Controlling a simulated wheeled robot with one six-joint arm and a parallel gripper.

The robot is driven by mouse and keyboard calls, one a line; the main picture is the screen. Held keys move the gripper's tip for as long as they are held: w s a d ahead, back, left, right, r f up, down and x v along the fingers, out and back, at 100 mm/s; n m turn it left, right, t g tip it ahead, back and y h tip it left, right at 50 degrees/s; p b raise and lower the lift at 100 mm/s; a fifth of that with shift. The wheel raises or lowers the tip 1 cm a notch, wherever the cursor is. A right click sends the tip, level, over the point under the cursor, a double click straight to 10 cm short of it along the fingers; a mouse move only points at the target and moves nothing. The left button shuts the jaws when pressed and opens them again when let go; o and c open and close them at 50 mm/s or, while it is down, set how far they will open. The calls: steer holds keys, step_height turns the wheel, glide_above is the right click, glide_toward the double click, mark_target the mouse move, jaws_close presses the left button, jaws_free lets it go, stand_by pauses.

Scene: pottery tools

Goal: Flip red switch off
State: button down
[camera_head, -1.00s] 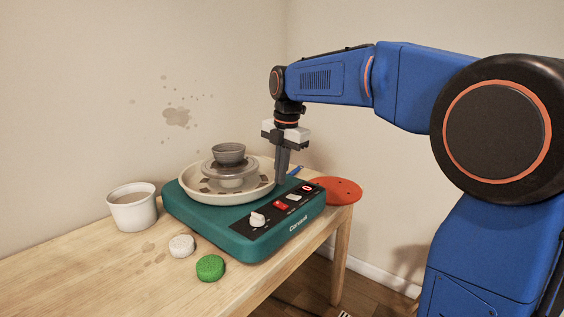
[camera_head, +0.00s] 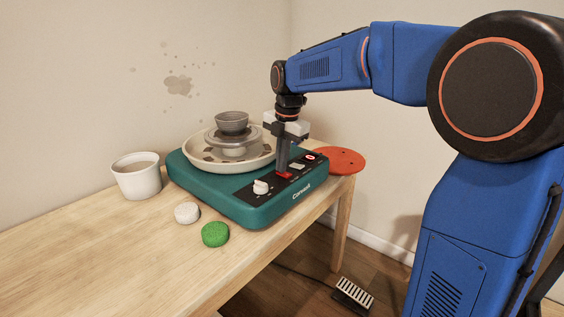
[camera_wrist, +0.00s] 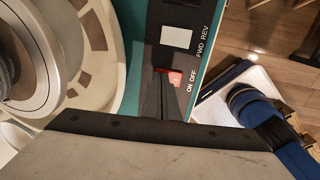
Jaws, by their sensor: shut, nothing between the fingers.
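The teal pottery wheel (camera_head: 222,207) stands on the wooden table, with a black control panel along its front right edge. The red switch (camera_head: 287,176) is on that panel, mostly hidden by my fingers. In the wrist view the red switch (camera_wrist: 176,80) shows beside the "ON OFF" label. My gripper (camera_head: 283,171) points down with its fingers shut and empty, the tips right at the red switch. In the wrist view the fingertips (camera_wrist: 166,74) overlap the switch's edge. I cannot tell whether they press it or which way it is tipped.
A white FWD/REV switch (camera_head: 298,166) and a white knob (camera_head: 261,187) flank the red switch. A grey bowl (camera_head: 231,122) sits on the wheel head. A white bucket (camera_head: 137,178), white sponge (camera_head: 187,213), green sponge (camera_head: 215,234) and orange disc (camera_head: 340,160) surround the wheel.

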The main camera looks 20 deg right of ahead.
steer(key=shift+s+f, duration=0.15)
steer(key=shift+f, duration=0.05)
steer(key=shift+s+d+r, duration=0.15)
steer(key=shift+s+d, duration=0.3)
steer(key=shift+s, duration=0.05)
stand_by(0.4)
